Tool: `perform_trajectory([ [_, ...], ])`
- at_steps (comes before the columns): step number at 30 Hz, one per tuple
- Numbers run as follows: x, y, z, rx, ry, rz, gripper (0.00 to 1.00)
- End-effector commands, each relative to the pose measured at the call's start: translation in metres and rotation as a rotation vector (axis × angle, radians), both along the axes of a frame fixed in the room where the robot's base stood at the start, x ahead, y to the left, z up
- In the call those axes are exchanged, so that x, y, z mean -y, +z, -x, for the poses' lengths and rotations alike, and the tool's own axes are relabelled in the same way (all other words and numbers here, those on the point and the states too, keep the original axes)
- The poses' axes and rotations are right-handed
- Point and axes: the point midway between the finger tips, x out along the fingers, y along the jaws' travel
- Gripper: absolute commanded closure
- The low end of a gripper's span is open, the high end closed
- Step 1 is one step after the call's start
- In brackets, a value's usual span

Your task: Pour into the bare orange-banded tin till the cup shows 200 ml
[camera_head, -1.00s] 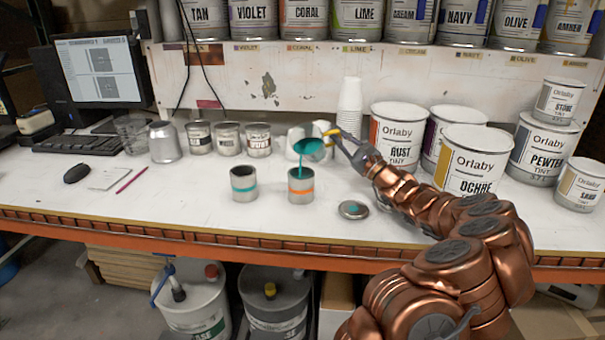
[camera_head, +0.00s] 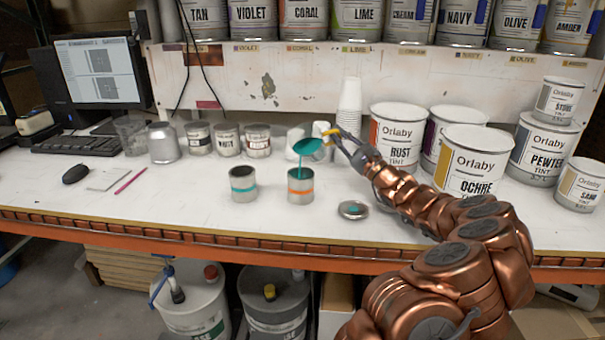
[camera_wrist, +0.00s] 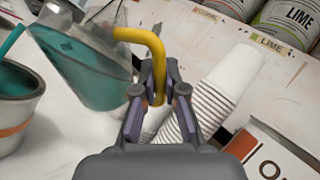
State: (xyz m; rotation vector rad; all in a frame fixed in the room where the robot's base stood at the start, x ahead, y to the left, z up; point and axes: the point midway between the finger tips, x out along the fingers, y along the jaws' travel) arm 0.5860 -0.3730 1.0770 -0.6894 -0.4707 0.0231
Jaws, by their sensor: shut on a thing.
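My gripper (camera_head: 345,141) is shut on the yellow handle (camera_wrist: 150,50) of a clear cup (camera_head: 312,147). The cup is tilted above the orange-banded tin (camera_head: 300,190), and a teal stream runs from its lip into the tin. In the wrist view the clear cup (camera_wrist: 85,70) holds teal liquid, with the stream at the left edge; I cannot read a level on it. The orange-banded tin (camera_wrist: 15,120) shows partly there, with teal inside. A teal-banded tin (camera_head: 244,187) stands upright to its left, open and dark inside.
A small lid (camera_head: 353,209) with teal on it lies right of the tins. White stacked cups (camera_head: 349,105) stand behind my gripper. Large Orlaby tins, including Rust (camera_head: 397,140) and Ochre (camera_head: 470,165), crowd the right.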

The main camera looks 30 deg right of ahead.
Motion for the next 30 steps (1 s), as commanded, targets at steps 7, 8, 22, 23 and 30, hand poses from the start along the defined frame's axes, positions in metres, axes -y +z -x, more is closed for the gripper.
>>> perform_trajectory([
  [7, -0.0002, 0.0011, 0.0005, 0.008, -0.002, 0.005, 1.00],
  [8, -0.0003, 0.0012, 0.0005, 0.010, -0.002, 0.006, 1.00],
  [22, -0.0008, 0.0029, 0.0010, 0.023, -0.007, 0.019, 1.00],
  [23, -0.0008, 0.0031, 0.0010, 0.024, -0.007, 0.019, 1.00],
  [30, -0.0011, 0.0040, 0.0014, 0.031, -0.009, 0.026, 1.00],
])
